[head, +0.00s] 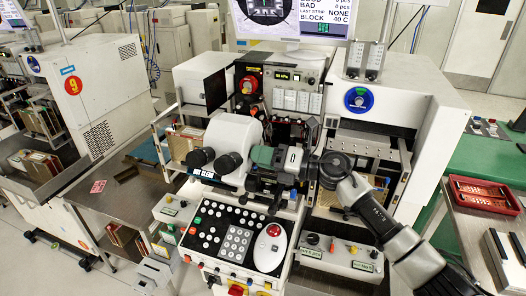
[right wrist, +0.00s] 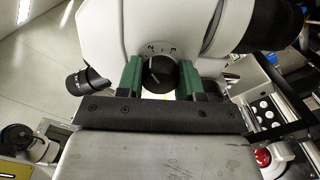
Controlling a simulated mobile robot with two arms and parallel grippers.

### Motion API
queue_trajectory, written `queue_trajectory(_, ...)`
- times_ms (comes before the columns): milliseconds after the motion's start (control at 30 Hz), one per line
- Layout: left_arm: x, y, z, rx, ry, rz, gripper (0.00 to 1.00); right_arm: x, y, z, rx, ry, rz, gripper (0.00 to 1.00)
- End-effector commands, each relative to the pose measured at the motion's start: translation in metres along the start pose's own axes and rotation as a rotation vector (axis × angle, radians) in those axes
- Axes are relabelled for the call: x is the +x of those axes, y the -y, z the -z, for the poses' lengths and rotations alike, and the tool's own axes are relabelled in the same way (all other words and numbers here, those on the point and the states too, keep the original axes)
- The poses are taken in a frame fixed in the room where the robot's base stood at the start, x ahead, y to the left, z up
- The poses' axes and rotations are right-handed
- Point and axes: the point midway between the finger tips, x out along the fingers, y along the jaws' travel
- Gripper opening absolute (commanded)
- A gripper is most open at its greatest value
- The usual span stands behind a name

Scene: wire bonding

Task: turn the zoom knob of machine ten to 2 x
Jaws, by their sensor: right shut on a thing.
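The zoom knob (right wrist: 158,74) is black and round, on the side of the white microscope head, in the right wrist view. A pale line on it points to the upper left. In the head view my right gripper (head: 262,156) is against the right side of the microscope (head: 232,133) and hides the knob. My left gripper is not in view.
A keypad panel (head: 238,238) with a red button is below the microscope. A monitor (head: 290,20) stands above. Control boxes (head: 342,256) flank the panel. A machine marked 9 (head: 72,85) is at left; a red tray (head: 482,194) is on the right bench.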

Motion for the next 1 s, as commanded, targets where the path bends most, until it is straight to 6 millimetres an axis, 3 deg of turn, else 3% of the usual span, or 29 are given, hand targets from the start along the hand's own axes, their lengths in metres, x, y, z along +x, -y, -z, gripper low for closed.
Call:
queue_trajectory(700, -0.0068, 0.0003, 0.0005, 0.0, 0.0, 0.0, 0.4, -0.0004, 0.0001, -0.0011, 0.078, 0.004, 0.001, 0.13)
queue_trajectory(733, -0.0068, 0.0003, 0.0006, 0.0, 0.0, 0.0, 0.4, -0.0004, 0.0001, -0.0011, 0.078, 0.004, 0.001, 0.38)
queue_trajectory(900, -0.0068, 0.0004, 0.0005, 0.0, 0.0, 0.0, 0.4, -0.0003, 0.0, -0.0008, 0.077, 0.003, 0.0, 0.62)
queue_trajectory(1000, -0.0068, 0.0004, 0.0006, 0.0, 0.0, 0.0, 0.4, -0.0002, 0.0, -0.0006, 0.077, 0.002, 0.0, 0.62)
